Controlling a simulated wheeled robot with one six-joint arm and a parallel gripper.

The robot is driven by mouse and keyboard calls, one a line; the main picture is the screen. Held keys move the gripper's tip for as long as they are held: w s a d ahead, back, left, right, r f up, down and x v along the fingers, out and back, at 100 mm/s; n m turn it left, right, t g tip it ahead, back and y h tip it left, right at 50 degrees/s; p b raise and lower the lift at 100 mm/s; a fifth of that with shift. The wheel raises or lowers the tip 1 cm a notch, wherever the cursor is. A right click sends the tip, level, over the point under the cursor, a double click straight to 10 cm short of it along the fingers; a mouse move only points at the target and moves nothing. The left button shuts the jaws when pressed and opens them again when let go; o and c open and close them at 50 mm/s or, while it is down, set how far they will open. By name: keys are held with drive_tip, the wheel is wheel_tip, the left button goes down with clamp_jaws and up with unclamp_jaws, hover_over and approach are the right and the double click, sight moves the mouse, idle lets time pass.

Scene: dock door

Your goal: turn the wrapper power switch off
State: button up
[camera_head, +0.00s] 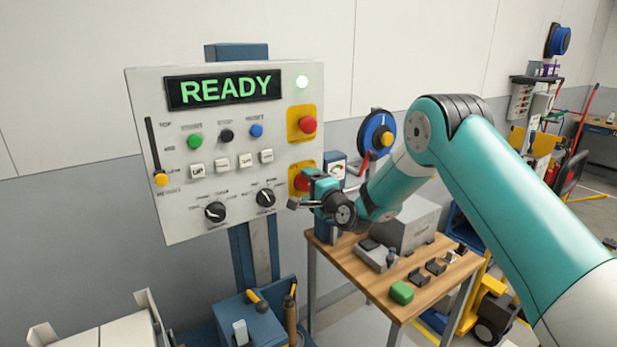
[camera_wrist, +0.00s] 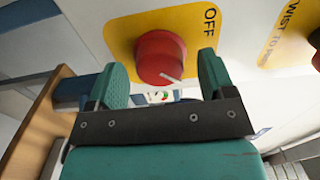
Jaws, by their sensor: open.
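The wrapper power switch is a red round knob (camera_head: 301,183) on a yellow plate, low on the right edge of the control panel (camera_head: 180,125). In the wrist view the red knob (camera_wrist: 155,52) has a short white mark, slanting to the lower right. The word OFF (camera_wrist: 210,20) is printed on its yellow plate, to the upper right of the knob. My gripper (camera_head: 305,192) is at the panel in front of the switch and partly hides it. In the wrist view its open fingers (camera_wrist: 163,80) stand either side of the knob, with gaps showing.
A red button (camera_head: 307,125) on another yellow plate is just above the switch. A wooden table (camera_head: 375,284) with a grey box and small parts stands below my arm.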

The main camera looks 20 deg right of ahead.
drive_tip(key=shift+w+a, duration=0.15)
drive_tip(key=shift+w, duration=0.25)
drive_tip(key=c, duration=0.9)
